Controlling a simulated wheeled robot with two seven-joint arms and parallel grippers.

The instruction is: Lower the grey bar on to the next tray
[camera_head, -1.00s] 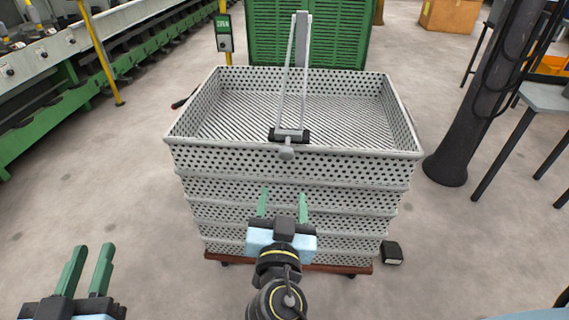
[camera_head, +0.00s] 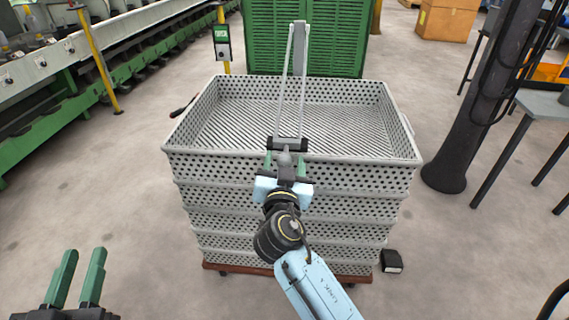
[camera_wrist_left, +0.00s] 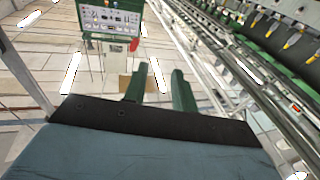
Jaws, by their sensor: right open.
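A grey bar (camera_head: 299,48) hangs above the white perforated trays at the far end of two thin struts. The struts run to a black bracket (camera_head: 299,145) with a grey knob (camera_head: 285,157) at the front rim of the top tray (camera_head: 212,162). My right gripper (camera_head: 284,162) is open, its green fingers on either side of the knob. Contact with the knob cannot be told. My left gripper (camera_head: 77,278) is open and empty at the lower left, away from the trays. Its fingers also show apart in the left wrist view (camera_wrist_left: 158,88).
The trays stand stacked on a red wheeled base (camera_head: 240,273). A green slatted crate (camera_head: 250,50) is behind them. A dark column (camera_head: 455,130) and grey table (camera_head: 550,98) stand at the right, a green machine (camera_head: 60,90) at the left.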

